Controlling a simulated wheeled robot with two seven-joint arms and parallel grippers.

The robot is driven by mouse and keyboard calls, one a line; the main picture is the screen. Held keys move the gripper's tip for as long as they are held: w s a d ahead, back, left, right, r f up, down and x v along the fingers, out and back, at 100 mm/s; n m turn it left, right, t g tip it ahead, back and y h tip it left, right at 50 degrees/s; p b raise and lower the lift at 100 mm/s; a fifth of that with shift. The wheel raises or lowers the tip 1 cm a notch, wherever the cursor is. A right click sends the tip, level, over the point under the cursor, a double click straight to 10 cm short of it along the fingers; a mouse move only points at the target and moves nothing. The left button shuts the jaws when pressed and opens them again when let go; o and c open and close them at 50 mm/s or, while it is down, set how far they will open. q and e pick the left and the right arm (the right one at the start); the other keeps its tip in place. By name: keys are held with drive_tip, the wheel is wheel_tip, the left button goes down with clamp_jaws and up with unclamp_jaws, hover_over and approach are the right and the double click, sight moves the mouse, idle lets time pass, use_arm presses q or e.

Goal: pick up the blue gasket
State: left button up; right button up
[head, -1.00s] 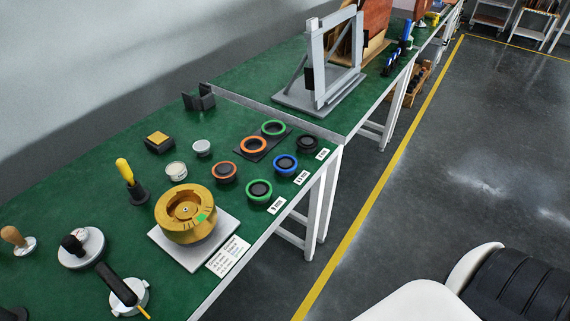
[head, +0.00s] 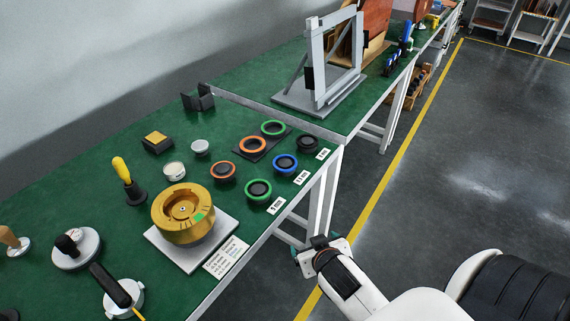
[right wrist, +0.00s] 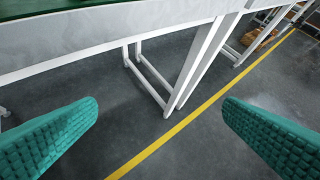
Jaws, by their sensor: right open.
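The blue gasket (head: 284,163) is a blue ring around a black round holder on the green table, near its right edge. My right gripper (head: 312,247) is in the lower middle of the head view, off the table's edge and nearer to me than the gasket. In the right wrist view its two teal fingers (right wrist: 160,125) are wide apart with nothing between them; the floor and table legs show behind. The gasket is not in the right wrist view. My left gripper is not in view.
Close around the blue gasket are a green ring (head: 258,190), an orange ring (head: 223,171), a black ring (head: 307,144) and small label cards (head: 301,178). A brass grouphead part (head: 183,213) stands on a white plate. The table edge (right wrist: 110,50) lies ahead of the right gripper.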

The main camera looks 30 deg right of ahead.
drive_tip(key=w+d+r+m+t+h, duration=0.1)
drive_tip(key=w+d+r+t+h, duration=0.1)
drive_tip(key=w+d+r+t, duration=0.25)
drive_tip(key=n+t+y, duration=0.2)
drive_tip(key=t+y, duration=0.2)
drive_tip(key=t, duration=0.1)
approach(290, 169)
drive_tip(key=w, duration=0.1)
drive_tip(key=shift+g, duration=0.25)
drive_tip(key=w, duration=0.4)
drive_tip(key=w+d, duration=0.1)
drive_tip(key=w, duration=0.1)
drive_tip(key=shift+w+r, duration=0.15)
drive_tip(key=shift+r, duration=0.15)
drive_tip(key=w, duration=0.5)
drive_tip(key=shift+w+d+f, duration=0.15)
drive_tip(key=shift+w+f, duration=0.05)
drive_tip(key=shift+w, duration=0.1)
